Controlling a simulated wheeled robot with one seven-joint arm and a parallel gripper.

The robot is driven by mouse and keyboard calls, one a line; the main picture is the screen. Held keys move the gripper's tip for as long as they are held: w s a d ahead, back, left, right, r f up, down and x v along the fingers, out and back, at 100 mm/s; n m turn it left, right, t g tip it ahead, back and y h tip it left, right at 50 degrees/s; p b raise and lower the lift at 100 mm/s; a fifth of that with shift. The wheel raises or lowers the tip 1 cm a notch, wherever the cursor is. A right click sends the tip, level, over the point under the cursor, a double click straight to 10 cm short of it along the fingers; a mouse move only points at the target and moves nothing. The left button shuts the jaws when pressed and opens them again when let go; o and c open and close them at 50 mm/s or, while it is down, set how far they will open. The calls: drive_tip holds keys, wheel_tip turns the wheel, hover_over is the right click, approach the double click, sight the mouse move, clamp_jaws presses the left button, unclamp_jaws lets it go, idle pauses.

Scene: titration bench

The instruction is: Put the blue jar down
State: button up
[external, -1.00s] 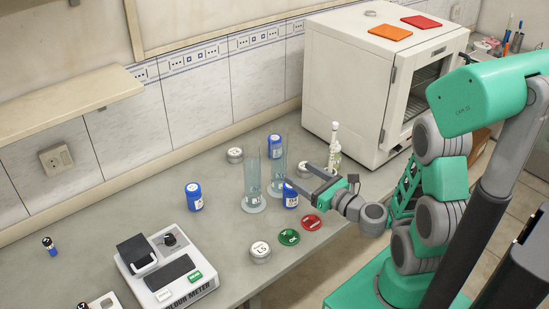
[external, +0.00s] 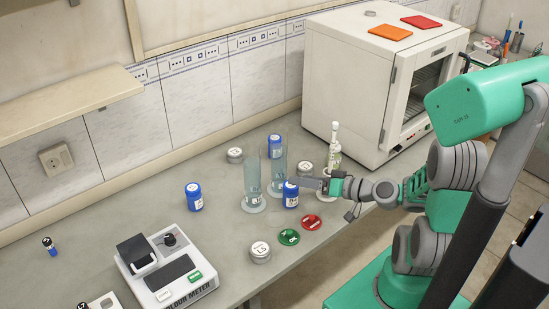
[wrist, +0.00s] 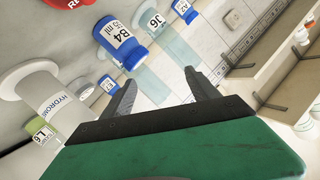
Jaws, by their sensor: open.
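A blue jar (external: 291,195) with a white label stands upright on the bench, right of the tall glass cylinders. In the wrist view a blue jar labelled B4 (wrist: 128,48) lies outside my fingers, to their upper left. My gripper (external: 308,184) is beside the jar's right side in the external view, with its fingers overlapping closely there; any contact cannot be told. In the wrist view my gripper (wrist: 160,76) has its two fingers apart with nothing between them. Other blue jars stand at left (external: 194,197) and behind the cylinders (external: 275,146).
Two glass cylinders (external: 252,180) stand left of the jar. The colour meter (external: 165,270) is front left.

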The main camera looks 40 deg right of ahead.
sight(291, 194)
drive_tip(key=w+f+n, duration=0.1)
drive_tip(key=n, duration=0.1)
drive_tip(key=w+f+n+g, duration=0.1)
drive_tip(key=w+f+n, duration=0.1)
drive_tip(key=w+f+n+g+p, duration=0.1)
drive_tip(key=w+f+n, duration=0.1)
drive_tip(key=n, duration=0.1)
drive_tip(key=shift+w+a, duration=0.15)
drive_tip(key=shift+a, duration=0.2)
drive_tip(key=shift+c, duration=0.6)
clamp_jaws()
